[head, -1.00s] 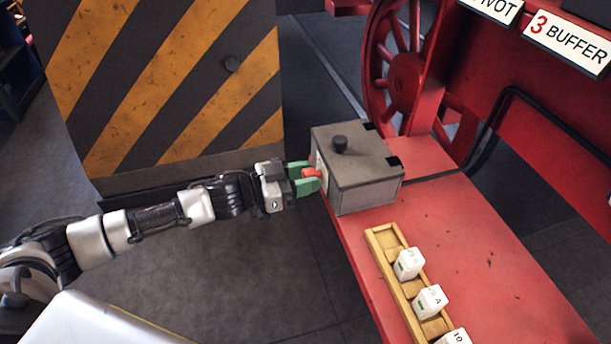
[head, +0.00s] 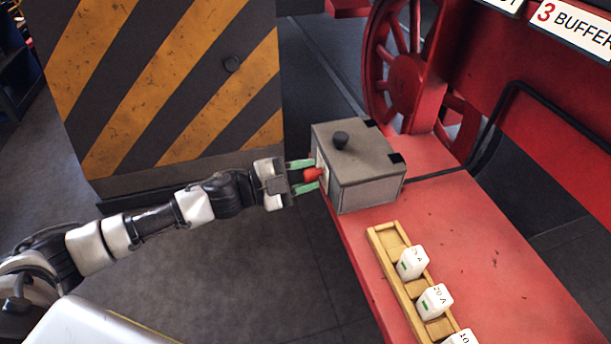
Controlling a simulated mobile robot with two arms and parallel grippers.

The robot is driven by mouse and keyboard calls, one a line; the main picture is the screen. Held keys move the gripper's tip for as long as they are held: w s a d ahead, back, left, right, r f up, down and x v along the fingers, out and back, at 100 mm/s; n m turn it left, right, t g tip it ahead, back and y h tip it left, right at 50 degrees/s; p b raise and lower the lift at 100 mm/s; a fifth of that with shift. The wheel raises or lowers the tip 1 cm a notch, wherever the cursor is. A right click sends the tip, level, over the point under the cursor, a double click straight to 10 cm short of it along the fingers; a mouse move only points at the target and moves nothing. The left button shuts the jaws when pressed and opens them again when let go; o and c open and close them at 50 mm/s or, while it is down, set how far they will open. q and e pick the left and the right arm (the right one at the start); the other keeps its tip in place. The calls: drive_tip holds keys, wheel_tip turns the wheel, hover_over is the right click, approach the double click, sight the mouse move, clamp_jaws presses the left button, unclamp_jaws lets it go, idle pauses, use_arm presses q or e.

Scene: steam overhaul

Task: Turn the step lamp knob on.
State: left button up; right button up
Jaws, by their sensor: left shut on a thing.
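The step lamp knob (head: 312,175) is red and sticks out from the left face of a grey metal box (head: 366,182). The box sits on a red step. My left gripper (head: 304,176) reaches in from the left, with one green finger above the knob and one below it. It is shut on the knob. The fingers hide part of the knob and of the face behind it, so I cannot read any marking there. My right gripper is not in view.
A wooden rack (head: 383,259) with white fuse blocks (head: 413,262) lies on the red step (head: 482,262) in front of the box. A striped panel (head: 165,90) stands behind my left arm. A red wheel (head: 403,75) is behind the box.

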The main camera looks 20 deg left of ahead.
use_arm(q)
drive_tip(key=shift+m, duration=0.9)
drive_tip(key=o, duration=0.9)
drive_tip(key=shift+a+b, duration=0.1)
drive_tip(key=shift+b, duration=0.25)
drive_tip(key=shift+b+v, duration=2.2)
drive_tip(key=shift+v, duration=3.15)
